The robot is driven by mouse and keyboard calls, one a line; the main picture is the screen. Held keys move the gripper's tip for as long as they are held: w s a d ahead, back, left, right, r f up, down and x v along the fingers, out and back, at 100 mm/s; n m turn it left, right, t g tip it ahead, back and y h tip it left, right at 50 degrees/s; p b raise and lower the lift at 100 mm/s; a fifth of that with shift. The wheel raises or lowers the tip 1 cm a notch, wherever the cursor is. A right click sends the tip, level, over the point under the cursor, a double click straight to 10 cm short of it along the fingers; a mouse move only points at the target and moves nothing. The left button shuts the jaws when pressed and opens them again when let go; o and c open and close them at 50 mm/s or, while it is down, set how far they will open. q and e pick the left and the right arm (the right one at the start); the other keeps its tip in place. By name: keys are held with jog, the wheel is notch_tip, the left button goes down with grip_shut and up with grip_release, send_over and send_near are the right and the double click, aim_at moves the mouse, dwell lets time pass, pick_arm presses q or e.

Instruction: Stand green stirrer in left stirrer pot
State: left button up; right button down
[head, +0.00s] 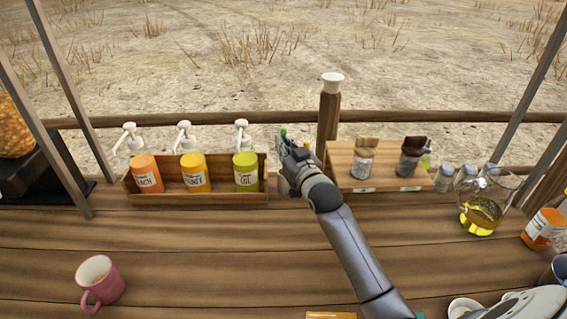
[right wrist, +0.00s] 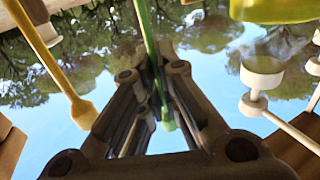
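The green stirrer (right wrist: 146,40) runs between the fingers of my right gripper (right wrist: 158,75) in the right wrist view, and the fingers are closed around it. In the head view its green tip (head: 283,132) shows just above my right gripper (head: 287,148). I cannot tell whether the stirrer's lower end is inside a pot. A yellow stirrer (right wrist: 55,70) stands beside the gripper in the right wrist view. My left gripper is not in view.
A wooden rack (head: 205,199) with three pump bottles stands left of the gripper. A wooden stand (head: 345,182) with two jars is close on the right. A glass jug (head: 482,215) is further right. A pink mug (head: 98,284) stands front left; the middle counter is clear.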

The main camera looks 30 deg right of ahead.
jog(key=shift+f, duration=2.1)
jog(key=shift+f, duration=0.1)
jog(key=c, duration=1.6)
grip_release()
jog(key=shift+c, duration=0.2)
jog(key=shift+s, duration=0.15)
jog(key=s+b, duration=0.1)
jog(key=s, duration=1)
jog(key=shift+s+a, duration=0.4)
jog(key=shift+a, duration=0.05)
